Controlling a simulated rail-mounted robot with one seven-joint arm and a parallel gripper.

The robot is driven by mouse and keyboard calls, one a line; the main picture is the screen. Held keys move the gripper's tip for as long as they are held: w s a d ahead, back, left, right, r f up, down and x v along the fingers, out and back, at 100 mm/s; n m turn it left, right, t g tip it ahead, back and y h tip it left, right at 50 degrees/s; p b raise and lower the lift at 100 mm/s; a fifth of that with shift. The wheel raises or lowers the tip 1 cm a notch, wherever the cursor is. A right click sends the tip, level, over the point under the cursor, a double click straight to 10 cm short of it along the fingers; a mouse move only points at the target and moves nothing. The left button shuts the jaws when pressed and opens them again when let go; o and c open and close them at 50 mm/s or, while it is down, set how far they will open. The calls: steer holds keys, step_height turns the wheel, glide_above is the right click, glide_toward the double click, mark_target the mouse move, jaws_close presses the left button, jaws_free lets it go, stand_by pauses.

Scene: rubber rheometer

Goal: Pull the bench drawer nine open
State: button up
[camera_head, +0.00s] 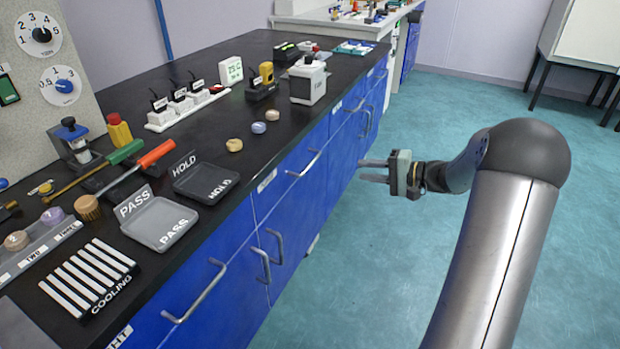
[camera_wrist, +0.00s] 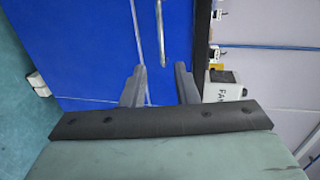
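The blue bench drawer front (camera_head: 290,180), to the right of the one whose label ends in "GHT", looks shut. Its label (camera_head: 267,180) is too small to read surely, so I cannot confirm it is drawer nine. Its bar handle (camera_head: 305,166) runs along the front. My gripper (camera_head: 364,171) is in the air right of this front, pointing at it. In the wrist view, its two dark fingers (camera_wrist: 159,84) are apart with nothing between them. A metal handle (camera_wrist: 160,32) on a blue front (camera_wrist: 100,45) lies ahead, between the finger lines, without visible contact.
Other drawer and cupboard handles (camera_head: 197,292) stick out along the bench. The black bench top (camera_head: 130,85) carries a PASS tray (camera_head: 160,242), a HOLD tray (camera_head: 190,180) and a white box (camera_head: 308,84). The teal floor (camera_head: 350,270) right of the bench is clear.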

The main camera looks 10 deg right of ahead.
mark_target(310, 163)
steer(key=b+x, duration=0.2)
steer(key=x, duration=1.5)
steer(key=shift+a, duration=0.15)
jaws_close()
